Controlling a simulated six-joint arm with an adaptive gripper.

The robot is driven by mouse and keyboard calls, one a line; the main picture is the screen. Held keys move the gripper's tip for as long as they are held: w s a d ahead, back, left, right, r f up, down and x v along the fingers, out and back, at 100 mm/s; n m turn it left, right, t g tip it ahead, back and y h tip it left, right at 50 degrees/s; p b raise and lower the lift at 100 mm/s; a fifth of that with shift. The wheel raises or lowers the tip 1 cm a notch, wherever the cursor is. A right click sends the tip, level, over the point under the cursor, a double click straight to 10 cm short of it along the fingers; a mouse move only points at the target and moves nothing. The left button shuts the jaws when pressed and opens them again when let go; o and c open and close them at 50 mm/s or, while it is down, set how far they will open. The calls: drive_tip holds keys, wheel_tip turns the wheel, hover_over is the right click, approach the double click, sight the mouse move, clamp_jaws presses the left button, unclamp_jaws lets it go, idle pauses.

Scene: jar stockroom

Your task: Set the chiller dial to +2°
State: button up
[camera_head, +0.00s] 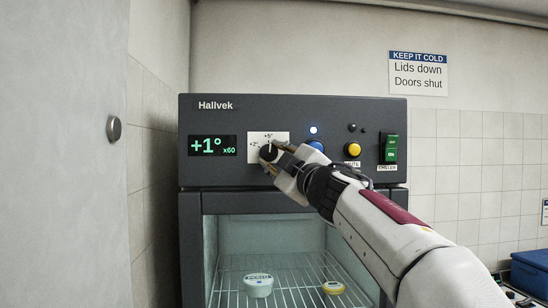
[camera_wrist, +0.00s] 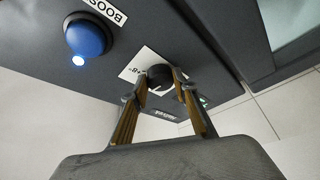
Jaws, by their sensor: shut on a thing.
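The chiller dial (camera_head: 268,152) is a dark round knob on a white plate (camera_head: 282,137) marked +2° and +5°. The knob's white pointer line shows near the top; its exact mark is partly hidden by my gripper. The display (camera_head: 212,146) left of the plate reads +1° x60 in green. My gripper (camera_head: 272,158) is shut on the dial, reaching in from the lower right. In the wrist view, the dial (camera_wrist: 160,76) sits between the two fingertips (camera_wrist: 161,84).
A lit blue button (camera_head: 316,146), a yellow button (camera_head: 353,149) and a green switch (camera_head: 389,148) sit right of the dial. Below is the chiller's glass front, with a white-lidded jar (camera_head: 258,285) and a yellow jar (camera_head: 333,288) on a wire shelf. A grey door (camera_head: 65,150) stands at left.

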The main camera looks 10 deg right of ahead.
drive_tip(key=shift+r+n+g+y, duration=0.2)
drive_tip(key=shift+n+g, duration=0.2)
drive_tip(key=shift+n, duration=0.65)
drive_tip(key=shift+r+n+g+y, duration=0.15)
drive_tip(key=shift+n+g, duration=0.25)
drive_tip(key=shift+n, duration=0.65)
drive_tip(key=shift+d+n+g, duration=0.1)
drive_tip(key=shift+n+g, duration=0.5)
drive_tip(key=shift+n, duration=0.8)
drive_tip(key=shift+r+n+g, duration=0.15)
drive_tip(key=shift+n+g, duration=0.25)
drive_tip(key=shift+n, duration=0.8)
drive_tip(key=shift+n+h, duration=0.45)
drive_tip(key=shift+n, duration=0.05)
drive_tip(key=shift+n+g, duration=0.4)
drive_tip(key=shift+n, duration=0.3)
drive_tip(key=o, duration=1.1)
drive_tip(key=shift+s+r, duration=0.15)
drive_tip(key=shift+s, duration=0.05)
